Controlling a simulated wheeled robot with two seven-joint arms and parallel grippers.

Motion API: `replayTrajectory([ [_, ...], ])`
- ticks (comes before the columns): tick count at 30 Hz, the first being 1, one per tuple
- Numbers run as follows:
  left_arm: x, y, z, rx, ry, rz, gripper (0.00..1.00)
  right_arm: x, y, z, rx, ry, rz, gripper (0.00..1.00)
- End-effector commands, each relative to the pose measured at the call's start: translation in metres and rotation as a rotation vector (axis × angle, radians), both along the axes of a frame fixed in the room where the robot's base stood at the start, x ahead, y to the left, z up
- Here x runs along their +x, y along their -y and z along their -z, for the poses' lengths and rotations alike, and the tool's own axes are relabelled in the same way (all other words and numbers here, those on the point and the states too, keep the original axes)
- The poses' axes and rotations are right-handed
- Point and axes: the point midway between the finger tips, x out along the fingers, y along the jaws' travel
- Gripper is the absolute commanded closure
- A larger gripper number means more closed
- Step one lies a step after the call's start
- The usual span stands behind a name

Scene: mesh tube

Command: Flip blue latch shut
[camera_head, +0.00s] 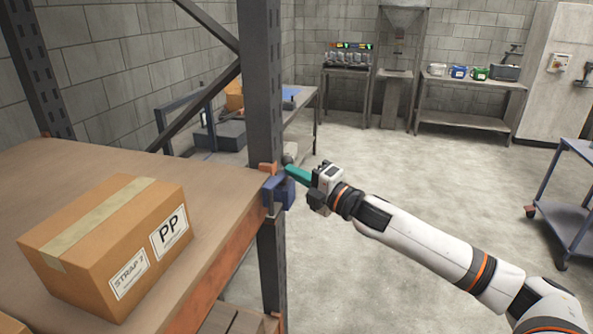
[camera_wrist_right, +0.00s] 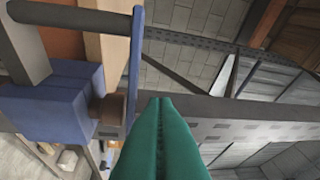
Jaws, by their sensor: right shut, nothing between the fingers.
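The blue latch (camera_head: 278,191) is mounted at the corner of the shelf, against the dark upright post. In the right wrist view, its blue block (camera_wrist_right: 50,105) fills the left side, with a thin blue plate standing beside it and a grey bar above. My right gripper (camera_head: 290,171) has teal fingers. It is shut and empty, just right of the latch. In the right wrist view its closed fingertips (camera_wrist_right: 160,102) are to the right of the blue plate and look apart from it. My left gripper is in neither view.
A cardboard box (camera_head: 104,245) labelled PP sits on the wooden shelf (camera_head: 60,165). The dark post (camera_head: 262,80) rises by the latch. A blue cart (camera_head: 570,200) stands at the right. The concrete floor (camera_head: 430,180) is open beyond my right arm.

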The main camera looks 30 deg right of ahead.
Motion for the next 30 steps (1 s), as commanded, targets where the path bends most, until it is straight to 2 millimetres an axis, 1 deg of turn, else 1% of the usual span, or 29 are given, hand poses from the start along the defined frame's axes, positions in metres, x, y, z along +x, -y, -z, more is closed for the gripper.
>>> replayTrajectory([
  [7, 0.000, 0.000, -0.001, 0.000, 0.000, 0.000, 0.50, 0.001, 0.000, 0.000, -0.001, 0.000, -0.007, 1.00],
  [15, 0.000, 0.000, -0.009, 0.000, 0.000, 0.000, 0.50, 0.011, 0.002, -0.002, -0.001, 0.003, -0.117, 1.00],
  [18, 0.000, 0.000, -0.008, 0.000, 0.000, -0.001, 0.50, 0.015, 0.002, -0.001, 0.001, 0.002, -0.116, 1.00],
  [30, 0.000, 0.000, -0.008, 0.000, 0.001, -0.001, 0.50, 0.015, 0.001, 0.001, 0.001, 0.000, -0.115, 1.00],
])
